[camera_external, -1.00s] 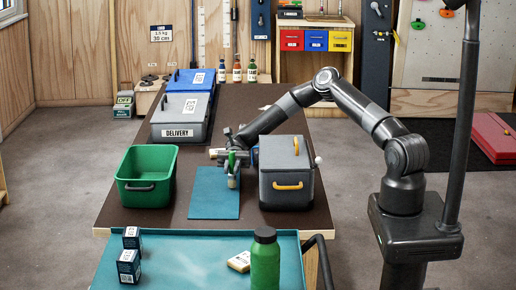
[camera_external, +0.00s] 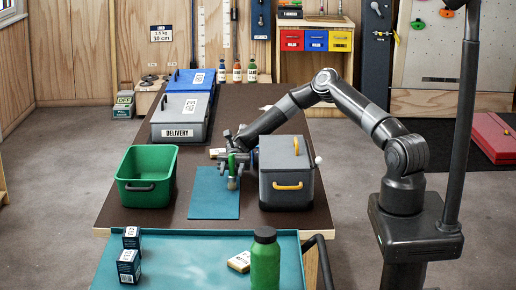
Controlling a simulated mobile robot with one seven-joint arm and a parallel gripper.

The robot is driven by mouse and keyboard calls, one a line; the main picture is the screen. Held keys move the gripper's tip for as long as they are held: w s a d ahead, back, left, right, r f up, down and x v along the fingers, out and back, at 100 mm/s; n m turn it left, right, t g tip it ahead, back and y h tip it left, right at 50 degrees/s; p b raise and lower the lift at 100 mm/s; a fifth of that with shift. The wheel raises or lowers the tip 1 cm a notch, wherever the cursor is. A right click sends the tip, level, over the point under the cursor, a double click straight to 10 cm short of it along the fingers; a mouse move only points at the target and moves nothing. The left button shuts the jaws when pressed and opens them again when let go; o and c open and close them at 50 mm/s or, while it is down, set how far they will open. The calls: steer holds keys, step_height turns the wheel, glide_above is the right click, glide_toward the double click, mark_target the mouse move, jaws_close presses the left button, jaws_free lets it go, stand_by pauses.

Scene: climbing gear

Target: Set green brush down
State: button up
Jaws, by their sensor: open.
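The green brush (camera_external: 231,164) is upright over the teal mat (camera_external: 213,205), at the mat's back right part. My gripper (camera_external: 233,180) is low over the mat, right at the brush. Its jaws are open; whether they still touch the brush is too small to tell. The brush's lower end is partly hidden by the gripper, so I cannot tell if it rests on the mat.
A grey box with yellow handles (camera_external: 286,173) stands close right of my gripper. A green bin (camera_external: 147,178) is left of the mat. A grey delivery case (camera_external: 181,118) and a blue case (camera_external: 191,79) lie behind. The mat's front is clear. A green bottle (camera_external: 265,262) stands in front.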

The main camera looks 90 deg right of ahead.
steer(key=w+a+r+m+t+h, duration=0.1)
steer(key=w+a+r+m+t, duration=0.15)
steer(key=r, duration=0.75)
steer(key=w+a+r+m+t+h, duration=0.15)
steer(key=r+t, duration=0.25)
steer(key=r, duration=0.6)
steer(key=w+a+r+m+t+h, duration=0.1)
steer(key=w+a+r+m+t, duration=0.15)
steer(key=r, duration=0.75)
steer(key=s+a+f+n+g+h, duration=0.3)
steer(key=s+a+n+g, duration=0.15)
steer(key=s+a, duration=0.25)
steer(key=s+a+f+n+g+h, duration=0.35)
steer(key=s+a+n, duration=0.25)
steer(key=a, duration=0.2)
steer(key=s+d+n+t+h, duration=0.1)
steer(key=s+d+n+h, duration=0.1)
steer(key=s+n+h, duration=0.2)
steer(key=s+d+n+t+h, duration=0.2)
steer(key=s+n, duration=0.8)
steer(key=s, duration=1)
steer(key=shift+d+r+n+h, duration=0.4)
steer(key=shift+d+h, duration=0.2)
steer(key=shift+h, duration=0.4)
